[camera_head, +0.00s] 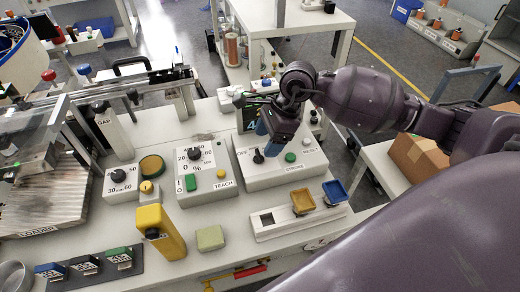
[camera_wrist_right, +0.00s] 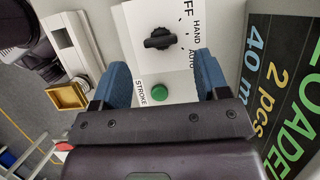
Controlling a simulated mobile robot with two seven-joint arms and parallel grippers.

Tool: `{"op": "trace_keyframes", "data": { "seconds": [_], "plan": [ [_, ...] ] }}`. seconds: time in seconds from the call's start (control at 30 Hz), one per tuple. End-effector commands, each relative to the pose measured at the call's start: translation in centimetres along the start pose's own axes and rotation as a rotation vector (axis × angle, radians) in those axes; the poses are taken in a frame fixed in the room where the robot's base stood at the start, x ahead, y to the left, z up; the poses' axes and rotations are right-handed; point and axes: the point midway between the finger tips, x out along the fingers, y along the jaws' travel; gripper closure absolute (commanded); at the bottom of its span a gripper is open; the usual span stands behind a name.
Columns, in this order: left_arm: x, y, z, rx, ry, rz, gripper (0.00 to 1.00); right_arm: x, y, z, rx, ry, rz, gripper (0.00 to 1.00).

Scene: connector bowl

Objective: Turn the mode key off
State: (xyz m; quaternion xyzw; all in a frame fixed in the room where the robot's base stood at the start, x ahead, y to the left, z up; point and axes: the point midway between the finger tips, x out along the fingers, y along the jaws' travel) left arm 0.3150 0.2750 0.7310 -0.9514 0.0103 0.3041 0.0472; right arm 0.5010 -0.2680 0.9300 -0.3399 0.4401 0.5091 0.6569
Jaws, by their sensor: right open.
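The mode key (camera_head: 258,157) is a small black knob on the right grey control box (camera_head: 252,183), left of a green button. In the right wrist view the mode key (camera_wrist_right: 159,43) has OFF, HAND and AUTO marks to its right. Its bar lies about level in that view, one end toward the HAND side; its exact setting is hard to tell. My right gripper (camera_head: 268,138) is above the box near the key, blue fingers apart and empty. In the wrist view the key shows beyond the gap between the fingertips (camera_wrist_right: 163,64), apart from both. My left gripper is out of view.
A green button (camera_wrist_right: 160,92) marked STROKE sits close to the key. A dark display sign (camera_wrist_right: 285,80) stands beside the box. Yellow and blue bins (camera_head: 303,201) lie in front. The TEACH box (camera_head: 208,180) with a dial is to the left.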

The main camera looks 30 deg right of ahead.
Motion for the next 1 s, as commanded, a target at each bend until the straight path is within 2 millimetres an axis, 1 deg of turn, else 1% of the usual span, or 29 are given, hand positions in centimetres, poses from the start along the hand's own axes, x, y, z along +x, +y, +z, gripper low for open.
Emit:
{"op": "trace_keyframes", "data": {
  "seconds": [0.03,0.1,0.2,0.3,0.43,0.7,0.77,1.0],
  "plan": [
    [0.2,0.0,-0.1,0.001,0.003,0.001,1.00,1.0,0.0,0.0,0.002,-0.001,0.003,0.32],
    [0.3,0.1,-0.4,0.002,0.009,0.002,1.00,2.0,0.1,0.0,0.001,-0.002,0.003,0.32],
    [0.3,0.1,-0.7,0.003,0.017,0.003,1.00,3.2,0.0,0.0,0.002,-0.002,0.002,0.32],
    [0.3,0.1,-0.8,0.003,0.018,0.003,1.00,3.9,0.0,0.0,0.001,-0.002,0.000,0.32],
    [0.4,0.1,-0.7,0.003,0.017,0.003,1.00,4.4,0.0,0.0,0.001,-0.001,-0.001,0.32],
    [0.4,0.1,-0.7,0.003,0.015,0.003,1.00,4.5,0.0,0.0,0.000,-0.001,-0.001,0.32],
    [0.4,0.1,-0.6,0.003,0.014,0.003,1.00,4.5,0.0,0.0,0.000,-0.001,-0.001,0.40],
    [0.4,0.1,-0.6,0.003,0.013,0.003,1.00,4.4,0.0,0.0,0.000,-0.001,-0.001,0.76]
  ]
}}
